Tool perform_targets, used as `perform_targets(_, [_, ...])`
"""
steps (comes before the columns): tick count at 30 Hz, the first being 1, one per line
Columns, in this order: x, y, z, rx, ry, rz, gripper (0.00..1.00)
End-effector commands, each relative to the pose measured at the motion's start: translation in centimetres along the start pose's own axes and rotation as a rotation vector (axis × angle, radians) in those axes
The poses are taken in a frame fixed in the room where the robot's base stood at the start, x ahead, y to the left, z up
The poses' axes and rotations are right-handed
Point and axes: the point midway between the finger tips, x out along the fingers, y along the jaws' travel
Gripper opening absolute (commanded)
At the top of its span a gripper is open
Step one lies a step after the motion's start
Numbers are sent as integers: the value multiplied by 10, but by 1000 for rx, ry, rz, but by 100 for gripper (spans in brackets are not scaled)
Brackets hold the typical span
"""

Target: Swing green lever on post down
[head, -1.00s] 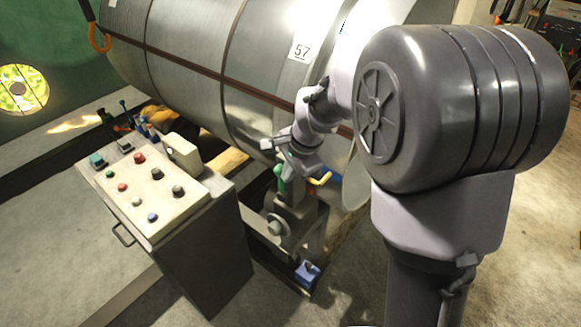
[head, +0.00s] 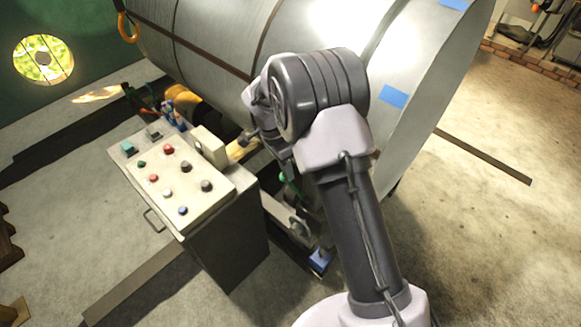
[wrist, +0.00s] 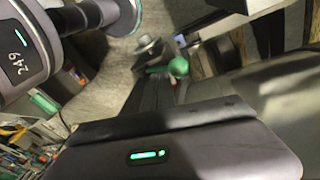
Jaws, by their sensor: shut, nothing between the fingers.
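The green lever shows as a round green knob with a short green bar in the wrist view (wrist: 178,67), beside a grey post fitting. In the head view a small green part of the lever (head: 283,178) shows just left of my arm, low by the big cylinder. My arm hides much of the post. My gripper (head: 247,138) is small and partly hidden at the arm's far end, up and left of the lever and apart from it. It looks shut and empty; its fingertips are not clear.
A control cabinet (head: 225,240) with several coloured buttons stands left of the post. A large metal cylinder (head: 225,45) lies behind. A blue block (head: 320,261) sits low in front of the post. Open floor (head: 480,240) lies at the right.

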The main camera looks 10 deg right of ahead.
Motion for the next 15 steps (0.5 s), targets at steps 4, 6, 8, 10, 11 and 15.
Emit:
perform_targets(4, [7,-5,3,0,-1,0,0])
perform_targets(6, [8,-7,3,0,-1,-1,0])
perform_targets(8, [10,-8,4,-1,-1,-2,0])
perform_targets(10, [11,-9,4,-1,-1,-2,0])
perform_targets(11, [11,-9,4,-1,-1,-1,0])
perform_targets(15, [13,-10,5,-2,-2,-1,0])
